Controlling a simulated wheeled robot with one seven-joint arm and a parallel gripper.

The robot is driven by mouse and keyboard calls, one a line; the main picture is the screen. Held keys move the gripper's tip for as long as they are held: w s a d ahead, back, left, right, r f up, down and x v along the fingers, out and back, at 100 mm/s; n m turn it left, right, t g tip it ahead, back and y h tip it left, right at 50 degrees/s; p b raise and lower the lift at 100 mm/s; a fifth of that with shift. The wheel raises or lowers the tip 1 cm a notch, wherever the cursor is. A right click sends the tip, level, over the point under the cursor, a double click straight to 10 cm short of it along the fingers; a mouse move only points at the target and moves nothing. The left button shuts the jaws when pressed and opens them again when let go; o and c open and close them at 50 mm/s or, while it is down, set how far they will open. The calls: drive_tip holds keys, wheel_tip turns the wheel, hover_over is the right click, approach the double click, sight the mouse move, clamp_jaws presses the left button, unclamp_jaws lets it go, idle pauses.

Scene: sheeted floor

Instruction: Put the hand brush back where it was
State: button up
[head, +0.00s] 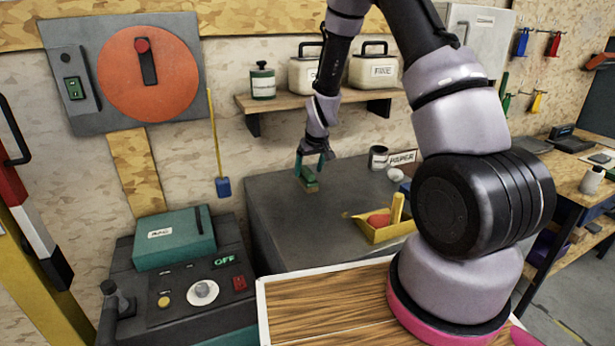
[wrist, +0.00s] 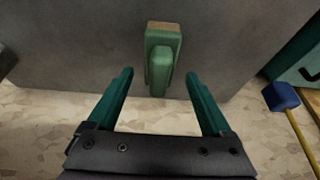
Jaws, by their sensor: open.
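The hand brush (head: 309,180), a small green block with a tan underside, is on the dark grey bench top (head: 340,215) near its back edge. In the wrist view the brush (wrist: 160,70) is upright in the picture, just ahead of and between my fingertips. My gripper (head: 312,165) points down over the brush, its teal fingers apart. In the wrist view my gripper (wrist: 159,78) is open, with gaps on both sides of the brush. I cannot tell how far the fingers reach down beside it.
A yellow tray (head: 385,232) with a red item sits right of the brush. A dark can (head: 378,157) and a PAPER box (head: 402,160) stand behind. The bench's left part is clear.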

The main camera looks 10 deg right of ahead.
drive_tip(key=s+d+r+m, duration=0.1)
drive_tip(key=s+r, duration=0.4)
drive_tip(key=r, duration=0.4)
drive_tip(key=s+d+r+m+t, duration=0.15)
drive_tip(key=s+r, duration=0.25)
drive_tip(key=r, duration=0.5)
drive_tip(key=s+d+r+m, duration=0.1)
drive_tip(key=s+r, duration=0.4)
drive_tip(key=r, duration=0.5)
drive_tip(key=s+r+m, duration=0.1)
drive_tip(key=s+r, duration=0.2)
drive_tip(key=s, duration=0.3)
drive_tip(key=s+d+r+m, duration=0.1)
drive_tip(key=s+r, duration=0.1)
drive_tip(key=s, duration=0.3)
drive_tip(key=s+d+r+m+t+y, duration=0.1)
drive_tip(key=s+r, duration=0.2)
drive_tip(key=s, duration=0.3)
drive_tip(key=shift+s+r, duration=0.3)
drive_tip(key=shift+r, duration=0.05)
